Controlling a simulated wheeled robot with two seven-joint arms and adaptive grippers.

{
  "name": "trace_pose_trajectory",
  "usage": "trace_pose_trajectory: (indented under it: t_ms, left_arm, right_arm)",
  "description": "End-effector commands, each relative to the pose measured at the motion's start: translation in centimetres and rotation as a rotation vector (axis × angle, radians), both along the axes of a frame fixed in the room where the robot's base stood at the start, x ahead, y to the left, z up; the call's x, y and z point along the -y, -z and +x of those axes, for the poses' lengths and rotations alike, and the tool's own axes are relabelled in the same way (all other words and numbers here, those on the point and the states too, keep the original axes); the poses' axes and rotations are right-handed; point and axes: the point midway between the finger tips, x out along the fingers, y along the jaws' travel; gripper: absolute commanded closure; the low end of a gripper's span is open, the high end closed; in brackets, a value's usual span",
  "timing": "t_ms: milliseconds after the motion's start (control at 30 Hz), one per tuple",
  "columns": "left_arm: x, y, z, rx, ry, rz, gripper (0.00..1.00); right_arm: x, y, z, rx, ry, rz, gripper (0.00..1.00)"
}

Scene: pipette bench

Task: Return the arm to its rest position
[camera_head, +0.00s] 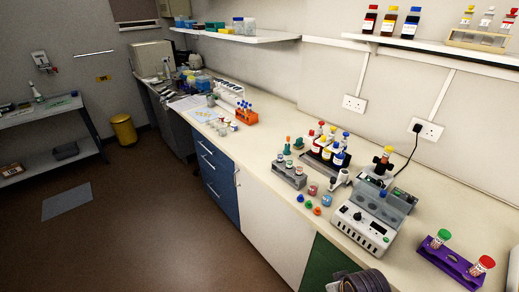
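Neither of my grippers shows in the camera_head view. A dark grey rounded part, apparently one of my arm links, shows at the bottom edge, right of the middle, in front of the green cabinet. What it leads to is cut off by the frame. The bench (262,145) runs from the back left to the front right, and no gripper is over it or touching anything on it.
On the bench stand a white device (363,226), a purple rack (455,262) with capped tubes, a grey rack (288,177), an orange rack (245,117) and several bottles. Loose caps lie near the front edge. Shelves (245,37) hang above. The floor (130,220) at left is mostly open.

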Motion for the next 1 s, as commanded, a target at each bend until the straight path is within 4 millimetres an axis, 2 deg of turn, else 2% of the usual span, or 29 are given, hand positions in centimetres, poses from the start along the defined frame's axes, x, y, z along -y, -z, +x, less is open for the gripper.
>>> trace_pose_trajectory:
  t_ms: [267, 533, 1000]
  left_arm:
    - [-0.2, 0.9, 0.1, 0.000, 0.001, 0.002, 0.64]
    - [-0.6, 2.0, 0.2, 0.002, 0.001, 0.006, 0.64]
    - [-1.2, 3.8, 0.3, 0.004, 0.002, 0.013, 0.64]
  right_arm:
    - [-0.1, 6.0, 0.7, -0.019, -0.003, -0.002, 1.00]
    - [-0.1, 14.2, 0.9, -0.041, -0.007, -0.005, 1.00]
    - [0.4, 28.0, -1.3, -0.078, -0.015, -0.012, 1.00]
